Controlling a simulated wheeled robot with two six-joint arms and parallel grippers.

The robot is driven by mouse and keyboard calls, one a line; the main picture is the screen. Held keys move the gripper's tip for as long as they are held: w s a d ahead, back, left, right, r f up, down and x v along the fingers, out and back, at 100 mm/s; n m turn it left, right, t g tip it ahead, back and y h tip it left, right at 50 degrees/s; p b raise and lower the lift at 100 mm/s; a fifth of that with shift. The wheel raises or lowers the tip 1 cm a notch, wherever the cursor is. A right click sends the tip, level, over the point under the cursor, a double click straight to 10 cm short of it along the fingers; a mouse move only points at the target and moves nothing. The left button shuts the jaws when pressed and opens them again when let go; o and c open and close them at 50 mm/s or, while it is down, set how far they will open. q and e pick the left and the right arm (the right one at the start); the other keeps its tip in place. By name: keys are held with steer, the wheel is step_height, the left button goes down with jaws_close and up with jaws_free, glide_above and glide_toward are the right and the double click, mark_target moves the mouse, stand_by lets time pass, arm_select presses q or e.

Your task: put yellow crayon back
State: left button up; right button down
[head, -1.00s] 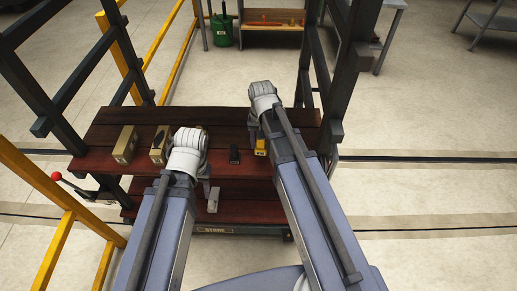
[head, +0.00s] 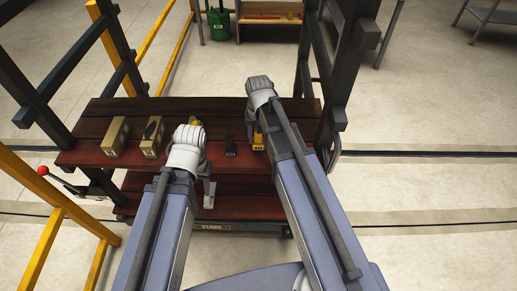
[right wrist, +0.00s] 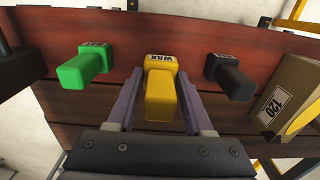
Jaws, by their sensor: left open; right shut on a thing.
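The yellow crayon (right wrist: 160,100) is a thick yellow block with a WAX label, between the fingers of my right gripper (right wrist: 161,115), which is shut on it. In the head view the yellow crayon (head: 259,142) shows just left of my right arm, at the red-brown shelf (head: 100,158); I cannot tell whether it touches the boards. My right gripper's fingers are mostly hidden there by the arm. My left gripper (head: 209,190) is open and empty, in front of the shelf's front edge.
A black block (head: 230,148) stands left of the yellow crayon. A green block (right wrist: 84,66) shows in the right wrist view. Tan boxes (head: 115,138) stand at the shelf's left. Dark posts (head: 352,60) frame the shelf; a yellow rail (head: 60,195) runs at left.

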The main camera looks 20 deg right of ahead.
mark_target(258, 144)
steer(key=shift+f+b, duration=1.8)
steer(key=shift+b, duration=0.05)
steer(key=shift+f, duration=0.1)
steer(key=shift+c, duration=1.4)
jaws_free()
step_height(258, 144, up, 12)
steer(key=p, duration=1.2)
steer(key=shift+r, duration=0.2)
steer(key=s+a+n+h, duration=0.1)
steer(key=s+a+n, duration=0.6)
steer(key=s+a, duration=0.3)
steer(key=s, duration=0.4)
steer(key=shift+s+a, duration=0.15)
steer(key=shift+a, duration=0.1)
